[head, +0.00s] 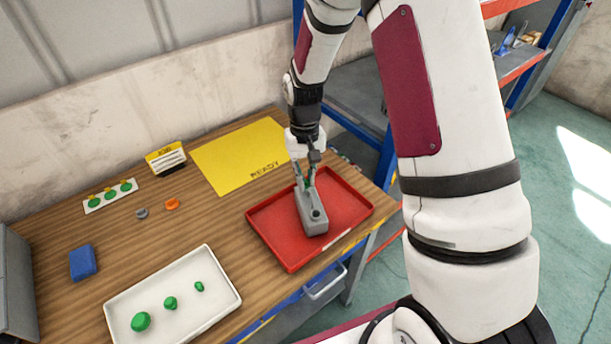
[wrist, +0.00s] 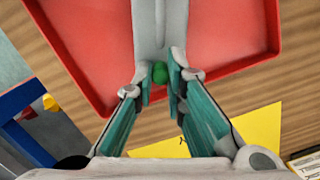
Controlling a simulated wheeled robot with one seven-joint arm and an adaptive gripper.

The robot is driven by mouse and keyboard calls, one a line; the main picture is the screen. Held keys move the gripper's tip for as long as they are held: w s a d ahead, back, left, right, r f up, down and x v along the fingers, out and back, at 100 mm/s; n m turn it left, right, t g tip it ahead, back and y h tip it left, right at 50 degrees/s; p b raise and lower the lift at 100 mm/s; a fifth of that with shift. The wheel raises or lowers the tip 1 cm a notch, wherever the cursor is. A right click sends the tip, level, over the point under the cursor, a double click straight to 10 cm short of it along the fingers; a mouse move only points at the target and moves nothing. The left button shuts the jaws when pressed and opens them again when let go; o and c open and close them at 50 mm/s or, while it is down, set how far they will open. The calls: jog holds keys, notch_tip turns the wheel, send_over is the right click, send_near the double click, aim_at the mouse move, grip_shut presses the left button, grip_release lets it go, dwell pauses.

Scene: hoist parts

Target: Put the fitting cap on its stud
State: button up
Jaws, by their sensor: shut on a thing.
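A grey block (head: 312,212) lies lengthwise in the red tray (head: 268,246), with a dark round spot at its front end. It also shows at the top of the wrist view (wrist: 160,30). My gripper (head: 308,182) reaches down at the block's back end. In the wrist view my gripper (wrist: 160,80) is shut on a small green cap (wrist: 160,72), at or just over that end of the block. The stud under it is hidden; I cannot tell whether the cap touches it. Three green caps, large (head: 141,321), medium (head: 170,303) and small (head: 199,286), lie in the white tray (head: 222,308).
A yellow mat (head: 215,165) lies behind the red tray. At left are a white strip with green pieces (head: 95,202), a yellow-topped card (head: 160,152), an orange ring (head: 172,204), a grey piece (head: 142,213) and a blue block (head: 83,262). A blue-framed shelf stands behind at right.

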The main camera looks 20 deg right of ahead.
jog(key=shift+f, duration=0.3)
jog(key=o, duration=0.7)
jog(key=shift+o, duration=0.2)
jog(key=shift+r, duration=0.1)
jog(key=s+r+t, duration=0.1)
jog(key=s+r, duration=0.1)
jog(key=r, duration=0.9)
jog(key=s+r+t, duration=0.1)
jog(key=s+r, duration=0.1)
jog(key=r, duration=0.8)
jog(key=s+r+t, duration=0.2)
jog(key=s+r, duration=0.3)
jog(key=s, duration=0.4)
jog(key=s+r+t, duration=0.3)
jog(key=s+r, duration=0.1)
jog(key=s, duration=0.5)
jog(key=shift+r+n, duration=0.4)
